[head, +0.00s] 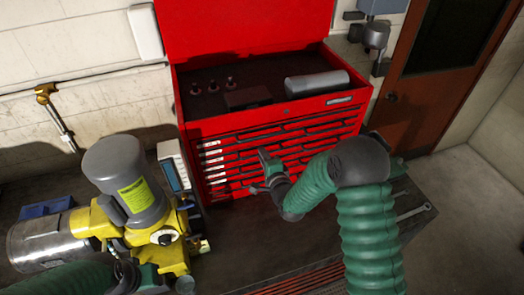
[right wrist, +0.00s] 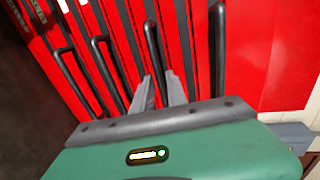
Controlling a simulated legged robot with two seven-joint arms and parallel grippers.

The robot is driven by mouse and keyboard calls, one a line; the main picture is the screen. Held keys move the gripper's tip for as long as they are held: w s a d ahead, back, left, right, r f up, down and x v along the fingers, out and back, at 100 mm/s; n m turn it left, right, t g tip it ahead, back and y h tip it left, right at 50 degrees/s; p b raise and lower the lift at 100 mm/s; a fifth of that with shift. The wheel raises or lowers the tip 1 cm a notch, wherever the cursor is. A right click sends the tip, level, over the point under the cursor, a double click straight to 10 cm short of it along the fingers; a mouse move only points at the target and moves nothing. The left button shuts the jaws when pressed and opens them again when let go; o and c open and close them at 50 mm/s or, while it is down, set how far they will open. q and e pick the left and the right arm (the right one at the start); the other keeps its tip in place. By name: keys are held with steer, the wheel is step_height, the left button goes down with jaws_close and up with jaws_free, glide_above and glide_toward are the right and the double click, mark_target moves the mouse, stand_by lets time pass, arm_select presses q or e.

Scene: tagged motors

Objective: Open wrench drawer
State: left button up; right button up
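The red tool chest (head: 280,118) stands against the wall with its lid up and its visible drawers closed. Its front has several rows of dark handles and white labels (head: 210,153) on the left; I cannot read which one marks the wrench drawer. My right gripper (head: 268,187) is at the lower drawers. In the right wrist view, its two grey fingers (right wrist: 161,90) are a little apart, at the end of a dark drawer handle (right wrist: 153,48); contact is unclear. My left gripper (head: 140,278) is partly visible at the bottom left, its fingers unclear.
A yellow and grey motor (head: 135,185) stands on the dark bench left of the chest, beside a white meter (head: 174,172). A wrench (head: 413,212) lies at the bench's right. A grey cylinder (head: 316,84) lies in the chest's top tray.

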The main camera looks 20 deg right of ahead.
steer(key=shift+x, duration=0.85)
steer(key=shift+s+d+r, duration=0.1)
steer(key=shift+s, duration=0.15)
jaws_close()
steer(key=shift+f, duration=0.25)
